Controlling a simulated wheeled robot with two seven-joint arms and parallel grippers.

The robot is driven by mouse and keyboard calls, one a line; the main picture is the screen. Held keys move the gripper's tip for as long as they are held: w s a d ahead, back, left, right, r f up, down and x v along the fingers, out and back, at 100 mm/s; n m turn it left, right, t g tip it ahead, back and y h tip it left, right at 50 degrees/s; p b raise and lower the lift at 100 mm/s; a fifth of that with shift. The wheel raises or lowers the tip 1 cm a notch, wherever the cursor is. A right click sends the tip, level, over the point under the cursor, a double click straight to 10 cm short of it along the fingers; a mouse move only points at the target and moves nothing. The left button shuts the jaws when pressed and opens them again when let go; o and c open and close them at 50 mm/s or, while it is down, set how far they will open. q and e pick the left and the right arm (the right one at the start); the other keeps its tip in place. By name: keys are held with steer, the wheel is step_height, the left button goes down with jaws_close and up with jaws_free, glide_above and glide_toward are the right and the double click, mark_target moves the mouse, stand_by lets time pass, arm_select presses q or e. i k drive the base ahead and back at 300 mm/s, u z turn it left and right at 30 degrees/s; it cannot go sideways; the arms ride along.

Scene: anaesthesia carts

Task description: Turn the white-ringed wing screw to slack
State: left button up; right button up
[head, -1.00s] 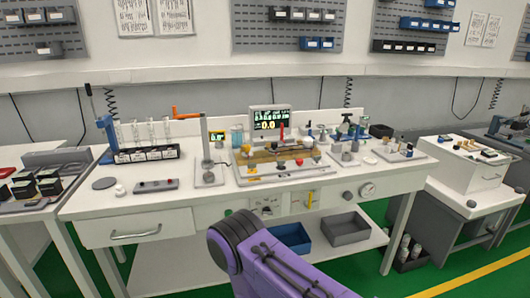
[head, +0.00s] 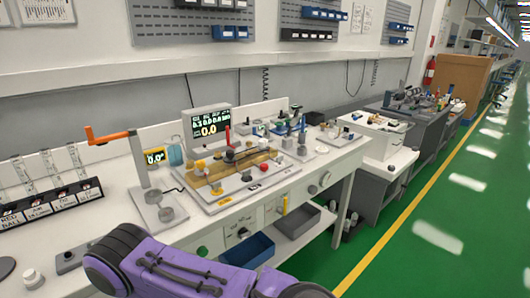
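I cannot make out a white-ringed wing screw at this distance. The bench (head: 110,199) carries a board of small fittings (head: 237,179) with yellow, red, white and dark knobs, and more small fittings stand on a plate to its right. A purple arm link of mine crosses the lower left and middle of the head view. Neither gripper shows, so I cannot see whether either holds anything.
A stand with an orange crank (head: 108,138) and a display (head: 208,127) stand on the bench. A blue bin (head: 246,250) sits on the shelf below. A white cart (head: 375,140) stands to the right. Green floor with a yellow line (head: 402,218) is clear at right.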

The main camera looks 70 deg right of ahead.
mark_target(279, 160)
steer(key=z, duration=2.05)
